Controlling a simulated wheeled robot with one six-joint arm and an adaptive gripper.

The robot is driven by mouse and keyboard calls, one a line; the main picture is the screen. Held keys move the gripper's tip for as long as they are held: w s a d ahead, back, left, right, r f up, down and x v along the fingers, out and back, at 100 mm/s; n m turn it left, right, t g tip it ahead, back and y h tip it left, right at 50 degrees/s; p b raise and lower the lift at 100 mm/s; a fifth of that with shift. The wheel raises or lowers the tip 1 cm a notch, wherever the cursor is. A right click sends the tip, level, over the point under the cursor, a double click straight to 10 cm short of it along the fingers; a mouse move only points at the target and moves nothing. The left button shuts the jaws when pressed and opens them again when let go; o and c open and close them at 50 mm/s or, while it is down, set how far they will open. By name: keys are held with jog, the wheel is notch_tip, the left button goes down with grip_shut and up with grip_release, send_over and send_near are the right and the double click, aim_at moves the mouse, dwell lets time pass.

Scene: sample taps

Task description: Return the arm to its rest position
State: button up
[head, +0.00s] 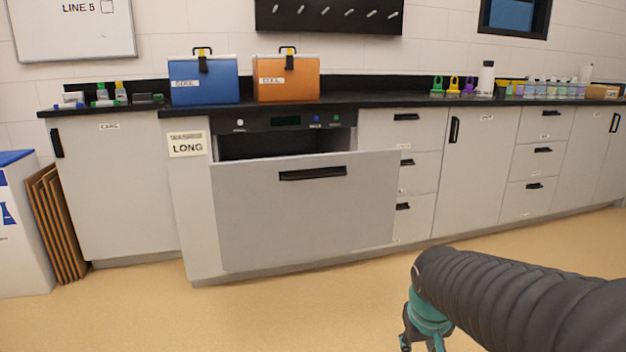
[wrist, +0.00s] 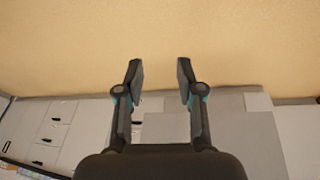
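My arm (head: 530,300) reaches in from the lower right of the head view, in a dark ribbed sleeve with a teal wrist. My gripper (wrist: 159,72) shows in the wrist view with its two fingers apart and nothing between them. In the head view the gripper (head: 424,343) is partly cut off by the bottom edge. It hangs over bare floor, apart from the cabinets.
A washer-like unit (head: 300,215) in the cabinet row has its front door partly open at the top. Blue (head: 203,82) and orange (head: 287,80) boxes stand on the black counter. Brown boards (head: 55,225) lean at the left. The tan floor (head: 300,310) in front is clear.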

jog(key=s+a+r+t+y+p, duration=0.1)
jog(key=s+a+r+t+p, duration=0.1)
jog(key=s+r, duration=0.7)
jog(key=s+a+p, duration=0.1)
jog(key=s+p, duration=0.1)
jog(key=s, duration=0.2)
jog(key=shift+a+m, duration=0.25)
jog(key=shift+m, duration=0.05)
jog(key=shift+r, duration=0.1)
dwell(0.5)
